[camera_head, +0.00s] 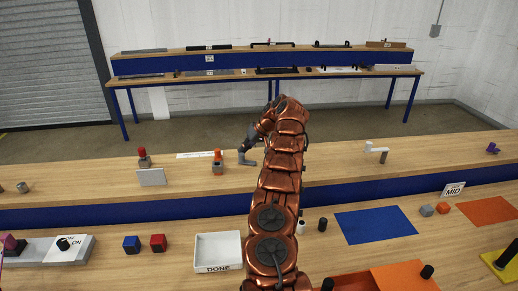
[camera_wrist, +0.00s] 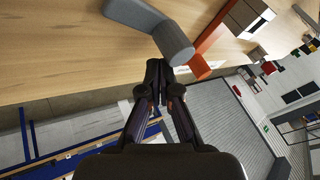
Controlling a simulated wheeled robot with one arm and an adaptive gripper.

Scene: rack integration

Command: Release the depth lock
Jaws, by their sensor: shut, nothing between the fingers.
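No label marks which part is the depth lock. A grey L-shaped part with a rounded end (camera_head: 246,158) is on the upper wooden bench, and it shows large in the wrist view (camera_wrist: 172,42). An orange-topped fixture (camera_head: 217,158) stands to its left, and an orange piece beside the grey part shows in the wrist view (camera_wrist: 206,52). My gripper (camera_wrist: 160,66) is shut and empty. Its fingertips are close to the grey part's rounded end; I cannot tell whether they touch. In the head view my arm hides what is behind it.
A red-topped fixture (camera_head: 143,157) and a grey-white plate (camera_head: 151,177) stand further left on the bench. A white part (camera_head: 374,148) is to the right. The lower table holds a white DONE tray (camera_head: 218,237), a blue mat (camera_head: 374,224) and several blocks.

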